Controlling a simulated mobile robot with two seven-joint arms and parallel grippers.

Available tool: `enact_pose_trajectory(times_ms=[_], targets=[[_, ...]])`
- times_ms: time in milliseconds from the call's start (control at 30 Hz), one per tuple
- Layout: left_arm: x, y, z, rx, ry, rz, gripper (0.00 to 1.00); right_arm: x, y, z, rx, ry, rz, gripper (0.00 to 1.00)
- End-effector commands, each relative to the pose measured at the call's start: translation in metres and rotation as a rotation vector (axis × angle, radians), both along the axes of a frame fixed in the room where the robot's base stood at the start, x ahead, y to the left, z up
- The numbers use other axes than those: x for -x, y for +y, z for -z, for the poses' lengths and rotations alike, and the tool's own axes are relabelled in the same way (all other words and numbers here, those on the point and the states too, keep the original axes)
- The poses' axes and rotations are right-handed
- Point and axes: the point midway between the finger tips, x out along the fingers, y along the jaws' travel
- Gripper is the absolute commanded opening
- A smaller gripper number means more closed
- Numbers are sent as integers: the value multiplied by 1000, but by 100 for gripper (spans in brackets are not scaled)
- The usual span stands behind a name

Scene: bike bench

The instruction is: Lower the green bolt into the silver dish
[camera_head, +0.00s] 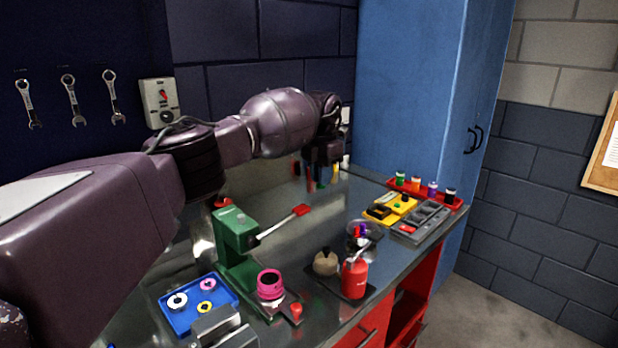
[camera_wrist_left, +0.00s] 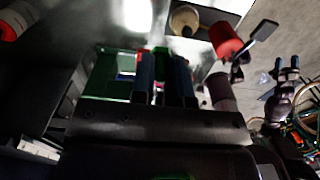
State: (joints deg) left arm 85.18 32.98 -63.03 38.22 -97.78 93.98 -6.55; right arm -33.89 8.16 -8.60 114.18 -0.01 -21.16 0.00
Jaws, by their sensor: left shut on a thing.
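My left gripper (camera_head: 320,178) hangs down at the back of the bench in the head view, small and dark. In the left wrist view its fingers (camera_wrist_left: 162,78) are shut on the green bolt (camera_wrist_left: 160,62), of which only a green part shows between them. The silver dish (camera_head: 363,243) stands on the bench to the right of and nearer than the gripper, with red and blue pieces in it. The gripper is apart from the dish in the head view. My right gripper is not in view.
A red oil can (camera_head: 355,279) and a tan round object (camera_head: 325,262) stand in front of the dish. A yellow tray (camera_head: 379,212), a grey tray (camera_head: 408,238) and a red rack (camera_head: 440,198) lie to its right. A green press (camera_head: 236,240) stands left.

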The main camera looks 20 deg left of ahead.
Motion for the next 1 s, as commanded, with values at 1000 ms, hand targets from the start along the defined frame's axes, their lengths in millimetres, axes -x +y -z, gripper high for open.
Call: enact_pose_trajectory(times_ms=[1000], targets=[[-65,-98,108,0,13,2,0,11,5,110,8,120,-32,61]])
